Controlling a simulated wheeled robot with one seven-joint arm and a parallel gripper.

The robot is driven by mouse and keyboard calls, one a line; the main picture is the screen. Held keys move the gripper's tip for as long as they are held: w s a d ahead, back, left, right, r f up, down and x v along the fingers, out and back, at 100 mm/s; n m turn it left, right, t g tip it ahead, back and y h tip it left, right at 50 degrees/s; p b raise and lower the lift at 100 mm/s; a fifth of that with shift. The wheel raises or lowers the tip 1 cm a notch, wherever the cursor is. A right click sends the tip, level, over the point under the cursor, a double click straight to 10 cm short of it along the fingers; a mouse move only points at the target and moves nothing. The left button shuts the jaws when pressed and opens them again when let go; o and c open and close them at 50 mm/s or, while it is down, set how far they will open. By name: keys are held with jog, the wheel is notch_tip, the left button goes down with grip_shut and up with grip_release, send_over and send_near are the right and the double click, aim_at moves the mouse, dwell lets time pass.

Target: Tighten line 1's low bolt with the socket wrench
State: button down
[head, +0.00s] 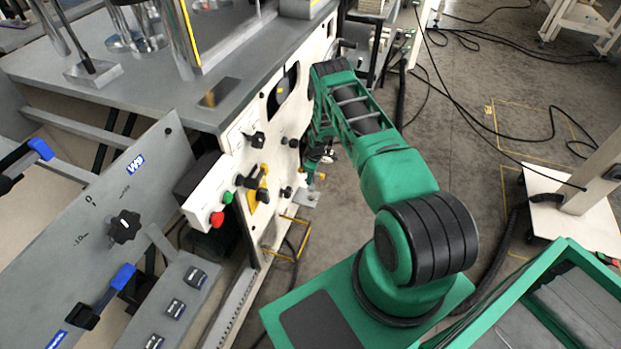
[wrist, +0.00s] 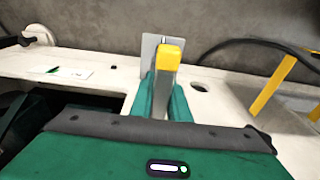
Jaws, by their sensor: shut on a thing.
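My gripper (wrist: 165,90) is shut on a tool with a yellow end (wrist: 170,54) and a grey shank, which I take to be the socket wrench. The tool stands up between the two green fingers in the wrist view. A small grey plate (wrist: 149,45) is just behind it; whether they touch is unclear. In the head view my gripper (head: 321,152) is low beside the cream machine panel, partly behind my arm, and the tool is hard to make out. A grey plate (head: 308,197) sticks out just below it. I cannot pick out the low bolt in either view.
The cream panel (head: 235,142) carries black knobs (head: 254,139) and a box with a red button (head: 217,218) and a green button. A yellow bracket (wrist: 268,92) stands to the right of my gripper, with a dark cable behind.

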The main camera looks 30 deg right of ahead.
jog(key=shift+w+a+f, duration=0.1)
jog(key=shift+f, duration=1.75)
jog(key=shift+s, duration=0.2)
jog(key=shift+f, duration=0.8)
dwell(1.6)
jog(key=shift+w+m, duration=0.1)
jog(key=shift+m, duration=1.1)
